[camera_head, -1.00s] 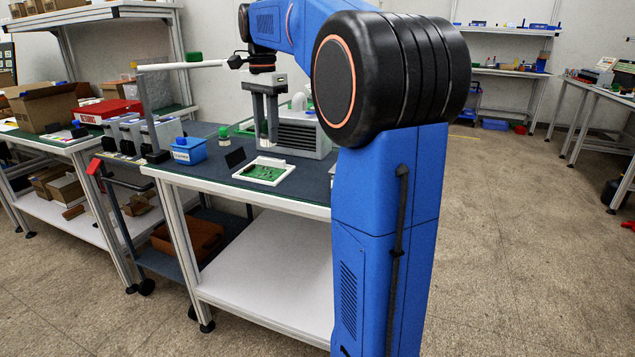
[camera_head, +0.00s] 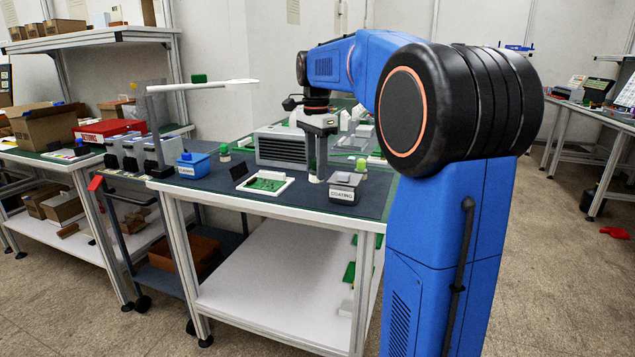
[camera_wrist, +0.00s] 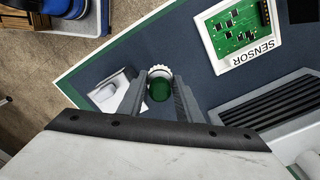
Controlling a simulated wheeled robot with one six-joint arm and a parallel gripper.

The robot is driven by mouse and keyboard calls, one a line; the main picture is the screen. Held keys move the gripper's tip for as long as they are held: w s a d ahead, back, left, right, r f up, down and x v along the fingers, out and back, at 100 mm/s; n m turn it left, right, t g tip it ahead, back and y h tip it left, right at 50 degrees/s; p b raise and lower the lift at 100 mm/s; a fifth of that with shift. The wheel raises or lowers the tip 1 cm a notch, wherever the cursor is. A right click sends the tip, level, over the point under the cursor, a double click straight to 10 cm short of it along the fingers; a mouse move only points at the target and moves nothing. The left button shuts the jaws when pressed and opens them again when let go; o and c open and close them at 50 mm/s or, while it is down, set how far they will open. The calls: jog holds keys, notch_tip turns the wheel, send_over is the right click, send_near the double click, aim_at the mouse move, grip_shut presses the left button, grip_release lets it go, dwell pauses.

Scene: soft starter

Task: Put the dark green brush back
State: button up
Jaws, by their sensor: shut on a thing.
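My gripper (camera_head: 318,172) points down over the blue-grey tabletop, just left of the grey COATING box (camera_head: 343,188). In the wrist view its two fingers (camera_wrist: 161,98) are shut on the dark green brush (camera_wrist: 160,90), whose green top sits between them with a pale scalloped rim around it. In the head view only the pale lower end of the brush (camera_head: 316,179) shows below the fingers. It is close to the tabletop; I cannot tell whether it touches. The COATING box also shows in the wrist view (camera_wrist: 108,92), left of the brush and apart from it.
A white tray (camera_head: 286,181) with a green circuit board lies left of my gripper. A grey finned unit (camera_head: 284,147) stands behind. A lime-topped piece (camera_head: 361,165) stands to the right, a green-topped one (camera_head: 224,153) and a blue bin (camera_head: 193,165) to the left.

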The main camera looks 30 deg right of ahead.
aim_at(315, 172)
jog(key=shift+f, duration=2.15)
jog(key=shift+f, duration=0.1)
jog(key=o, duration=0.7)
notch_tip(315, 172, up, 12)
jog(key=shift+r, duration=0.15)
jog(key=s+a+f+n+t, duration=0.1)
jog(key=s+a+f+n, duration=0.4)
jog(key=s+f, duration=0.3)
jog(key=s+a+f+n+t, duration=0.2)
jog(key=s+a+f+n, duration=0.3)
jog(key=s, duration=0.7)
jog(key=s+a+f+n+t, duration=0.1)
jog(key=s+a+f+n, duration=0.4)
jog(key=s+f+n, duration=0.3)
jog(key=shift+s+a+f+t, duration=0.15)
jog(key=shift+s+f, duration=0.2)
jog(key=shift+f, duration=0.45)
jog(key=shift+s+a+f+t, duration=0.1)
jog(key=shift+s+f, duration=0.3)
jog(key=shift+f, duration=0.35)
jog(key=shift+s+a+f+t, duration=0.15)
jog(key=shift+s+f, duration=0.2)
jog(key=shift+f, duration=0.45)
